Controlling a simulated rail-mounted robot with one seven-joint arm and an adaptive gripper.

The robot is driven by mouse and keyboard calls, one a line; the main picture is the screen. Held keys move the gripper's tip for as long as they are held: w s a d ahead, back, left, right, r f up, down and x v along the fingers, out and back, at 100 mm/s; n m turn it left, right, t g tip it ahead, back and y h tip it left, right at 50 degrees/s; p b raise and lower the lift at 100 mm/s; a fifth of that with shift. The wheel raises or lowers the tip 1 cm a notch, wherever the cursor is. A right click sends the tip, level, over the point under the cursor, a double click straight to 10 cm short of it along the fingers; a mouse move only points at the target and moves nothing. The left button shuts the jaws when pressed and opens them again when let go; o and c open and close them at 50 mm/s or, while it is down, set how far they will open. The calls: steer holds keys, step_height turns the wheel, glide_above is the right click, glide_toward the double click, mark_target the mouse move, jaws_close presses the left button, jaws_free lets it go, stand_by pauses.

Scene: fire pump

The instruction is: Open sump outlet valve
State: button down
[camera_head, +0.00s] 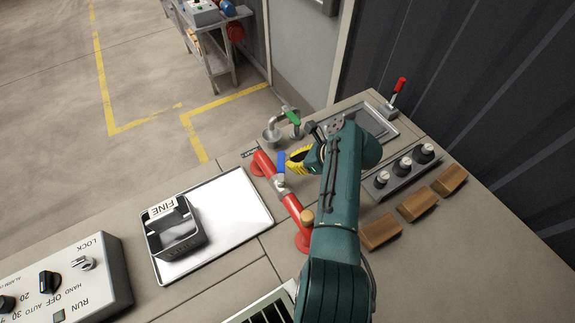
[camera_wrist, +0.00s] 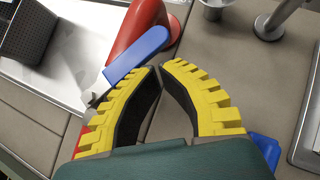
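A red pipe (camera_head: 291,201) runs along the bench, with a silver valve body (camera_head: 279,182) and a blue lever (camera_head: 281,161) on it. No readable label tells me whether this is the sump outlet valve. In the wrist view, the blue lever (camera_wrist: 138,54) slants up to the right beside the red pipe end (camera_wrist: 133,28). My gripper (camera_head: 291,161) has yellow fingers with dark pads. It is just right of the lever in the head view. In the wrist view, my gripper (camera_wrist: 160,68) shows a narrow, empty gap between its fingertips, close to the lever.
A green-handled tap (camera_head: 292,117) stands behind, over a small cup (camera_head: 271,135). A sink (camera_head: 375,122) lies behind my arm. A white tray (camera_head: 235,215) holds a black basket (camera_head: 176,236).

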mark_target(280, 159)
steer(key=shift+w+a+r+p, duration=0.15)
steer(key=shift+w+a, duration=0.1)
steer(key=shift+a, duration=0.7)
steer(key=shift+w+a+f+p, duration=0.15)
steer(key=shift+w+a, duration=0.1)
steer(key=shift+a, duration=0.65)
steer(key=shift+a+r, duration=0.1)
steer(key=shift+a, duration=0.05)
steer(key=v, duration=1.2)
steer(key=shift+s, duration=0.1)
